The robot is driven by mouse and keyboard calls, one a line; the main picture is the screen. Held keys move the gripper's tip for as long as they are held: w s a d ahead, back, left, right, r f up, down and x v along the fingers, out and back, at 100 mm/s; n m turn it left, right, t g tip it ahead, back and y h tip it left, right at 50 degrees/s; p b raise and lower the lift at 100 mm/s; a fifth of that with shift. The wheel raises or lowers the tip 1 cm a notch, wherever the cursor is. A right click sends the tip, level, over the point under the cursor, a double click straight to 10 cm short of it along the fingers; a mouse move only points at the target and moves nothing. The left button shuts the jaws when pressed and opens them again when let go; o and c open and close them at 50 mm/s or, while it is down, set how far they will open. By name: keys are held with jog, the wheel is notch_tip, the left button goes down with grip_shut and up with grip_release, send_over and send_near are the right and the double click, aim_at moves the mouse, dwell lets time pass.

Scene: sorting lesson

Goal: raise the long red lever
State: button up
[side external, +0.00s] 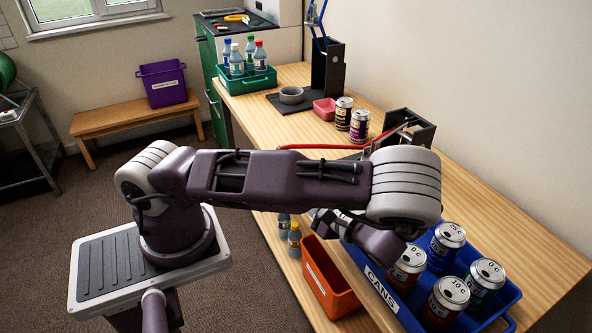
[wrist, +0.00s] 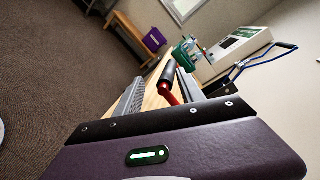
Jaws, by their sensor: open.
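The long red lever (side external: 320,146) runs left from a dark bracket (side external: 412,130) on the wooden bench, at a low, nearly level angle. Part of it is hidden behind my arm in the side view. My gripper (wrist: 160,76) is open, with one finger on each side of the lever in the wrist view. I cannot tell whether either finger touches it. In the side view my gripper is mostly hidden by the arm.
A blue tray of cans (side external: 378,290) is at the bench's near end, beside an orange bin (side external: 327,285). A tall black stand (side external: 327,68) carries a blue lever (wrist: 262,61).

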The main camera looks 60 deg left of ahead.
jog(key=a, duration=0.2)
jog(key=a+m+t+y, duration=0.1)
jog(key=a, duration=0.2)
jog(key=w+a+f+m+t, duration=0.1)
jog(key=a, duration=0.1)
jog(key=shift+w+a+y, duration=0.1)
jog(key=shift+a+y, duration=0.2)
jog(key=shift+y, duration=0.1)
jog(key=shift+m, duration=0.3)
jog(key=shift+c, duration=0.5)
grip_shut()
